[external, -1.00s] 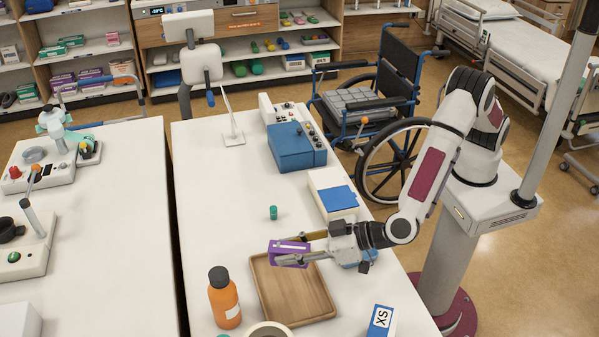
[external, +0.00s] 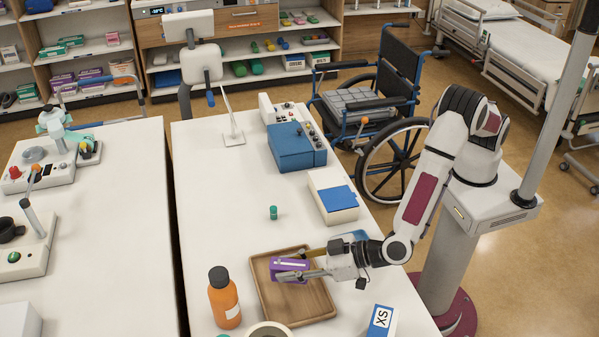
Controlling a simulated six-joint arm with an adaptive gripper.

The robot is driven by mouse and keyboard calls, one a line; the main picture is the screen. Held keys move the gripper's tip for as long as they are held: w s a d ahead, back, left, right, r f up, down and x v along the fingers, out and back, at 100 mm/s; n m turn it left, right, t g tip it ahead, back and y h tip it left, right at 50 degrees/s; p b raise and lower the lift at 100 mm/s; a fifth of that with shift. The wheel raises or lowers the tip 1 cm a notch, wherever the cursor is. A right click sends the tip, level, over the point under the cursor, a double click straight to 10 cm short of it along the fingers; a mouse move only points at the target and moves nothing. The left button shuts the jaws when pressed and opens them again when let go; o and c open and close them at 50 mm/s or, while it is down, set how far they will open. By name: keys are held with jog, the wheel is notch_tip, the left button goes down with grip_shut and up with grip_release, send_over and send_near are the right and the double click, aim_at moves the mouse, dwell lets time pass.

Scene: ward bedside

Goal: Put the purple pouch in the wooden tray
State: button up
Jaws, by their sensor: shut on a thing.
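The purple pouch (external: 291,263) is held between the fingers of my gripper (external: 296,268). My gripper is shut on it, and the fingers cover part of its sides. The wooden tray (external: 311,312) lies on the white table near its front right. The pouch is over the back half of the tray, inside its outline in this view. I cannot tell whether the pouch touches the tray floor.
An orange bottle (external: 224,299) stands just left of the tray. A small green-capped vial (external: 273,213), a white box with a blue lid (external: 336,202) and a blue box (external: 293,149) stand farther back. The table's left middle is clear.

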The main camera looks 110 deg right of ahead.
jog(key=shift+f, duration=1.85)
jog(key=shift+f, duration=0.1)
jog(key=o, duration=1.1)
jog(key=shift+s+a+r, duration=0.2)
jog(key=shift+s+r, duration=0.1)
jog(key=v, duration=1.1)
jog(key=shift+s, duration=0.1)
